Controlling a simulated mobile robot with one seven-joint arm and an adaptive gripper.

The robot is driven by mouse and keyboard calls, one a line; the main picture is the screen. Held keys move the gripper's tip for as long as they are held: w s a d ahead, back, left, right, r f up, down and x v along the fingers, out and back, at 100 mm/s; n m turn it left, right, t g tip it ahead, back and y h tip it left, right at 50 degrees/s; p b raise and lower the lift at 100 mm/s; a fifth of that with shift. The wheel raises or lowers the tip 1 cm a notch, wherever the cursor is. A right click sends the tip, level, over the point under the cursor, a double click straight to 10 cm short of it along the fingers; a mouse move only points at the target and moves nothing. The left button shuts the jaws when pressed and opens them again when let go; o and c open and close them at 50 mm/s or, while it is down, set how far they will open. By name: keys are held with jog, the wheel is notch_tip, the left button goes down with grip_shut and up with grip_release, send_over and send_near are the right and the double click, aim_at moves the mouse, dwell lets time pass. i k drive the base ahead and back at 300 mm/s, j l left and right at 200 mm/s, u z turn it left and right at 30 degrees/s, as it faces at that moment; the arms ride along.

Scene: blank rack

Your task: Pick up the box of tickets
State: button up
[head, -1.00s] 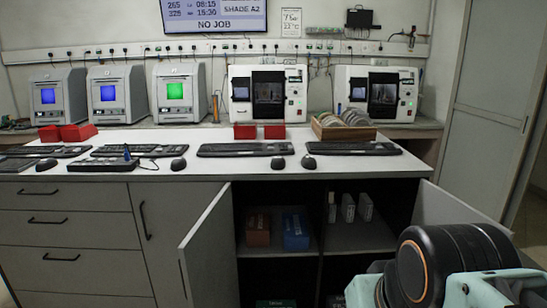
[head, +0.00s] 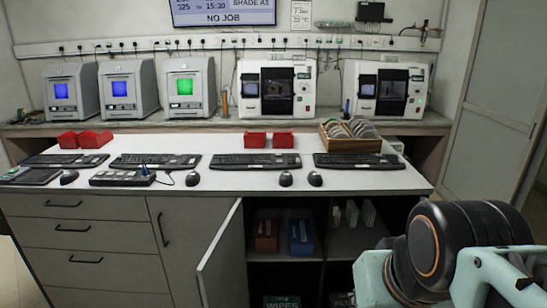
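No box in view can be read as the box of tickets. On the shelf of the open cupboard in the head view stand an orange-brown box (head: 266,236) and a blue box (head: 301,236), side by side. Several narrow white packs (head: 352,214) stand on the shelf to their right. A dark green box marked "WIPES" (head: 281,302) shows in part at the bottom. My gripper is not in view; only links of my arm show at the lower right, in front of the cupboard's right side.
A cupboard door (head: 221,262) stands open on the left of the opening. The counter (head: 215,188) above carries keyboards, mice, red trays (head: 269,139) and a wooden rack of discs (head: 349,135). Several machines stand behind. Drawers (head: 75,232) are shut at the left.

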aim_at(266, 234)
jog(key=j+z, duration=0.45)
jog(key=j, duration=2.05)
jog(key=l, duration=0.45)
jog(key=i+l, duration=0.1)
jog(key=l, duration=0.3)
